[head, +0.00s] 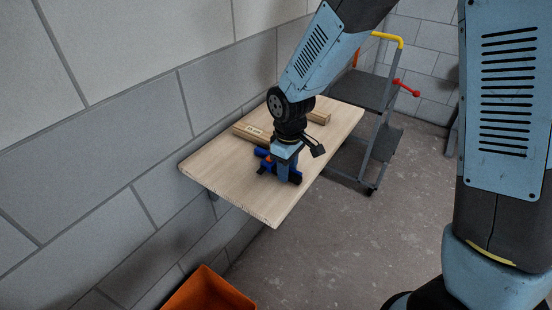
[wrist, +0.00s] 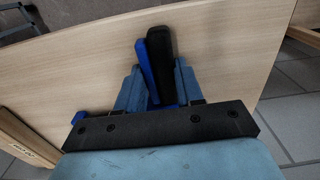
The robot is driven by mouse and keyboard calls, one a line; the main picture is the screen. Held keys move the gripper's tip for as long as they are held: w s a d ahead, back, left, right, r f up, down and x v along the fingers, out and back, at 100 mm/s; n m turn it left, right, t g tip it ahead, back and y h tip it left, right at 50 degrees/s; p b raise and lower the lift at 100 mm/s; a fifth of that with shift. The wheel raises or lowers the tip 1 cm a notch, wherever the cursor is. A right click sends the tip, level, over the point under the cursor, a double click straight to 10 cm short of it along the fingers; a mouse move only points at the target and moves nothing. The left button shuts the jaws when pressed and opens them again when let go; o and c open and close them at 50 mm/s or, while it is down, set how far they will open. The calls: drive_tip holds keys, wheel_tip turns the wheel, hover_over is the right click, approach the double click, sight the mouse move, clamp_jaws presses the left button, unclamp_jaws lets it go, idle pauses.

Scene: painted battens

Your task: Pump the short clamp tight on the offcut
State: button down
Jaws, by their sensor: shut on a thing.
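A blue and black clamp (head: 262,152) with a little red on it lies on the wooden shelf board (head: 213,166). My gripper (head: 283,176) is low over the board and covers much of the clamp. In the wrist view my gripper (wrist: 157,82) is shut on the clamp's blue grip and black lever (wrist: 161,58), which stand side by side between the fingers. A wooden batten (head: 251,134) with a pale label lies just behind the clamp, and a shorter wood piece (head: 320,117) lies farther right. I cannot tell which is the offcut. The clamp's jaws are hidden.
The board is fixed along the grey block wall (head: 130,110). An orange bin (head: 208,290) stands below at the front. A grey stepped trolley (head: 370,90) with a yellow rail stands at the board's far right end. The board's front left is bare.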

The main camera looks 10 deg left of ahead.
idle(0.4)
drive_tip(key=c, duration=0.9)
unclamp_jaws()
drive_tip(key=o, duration=0.3)
drive_tip(key=shift+w+d, duration=0.1)
drive_tip(key=shift+w, duration=0.1)
drive_tip(key=shift+o, duration=0.4)
drive_tip(key=shift+w, duration=0.2)
drive_tip(key=shift+s, duration=0.4)
clamp_jaws()
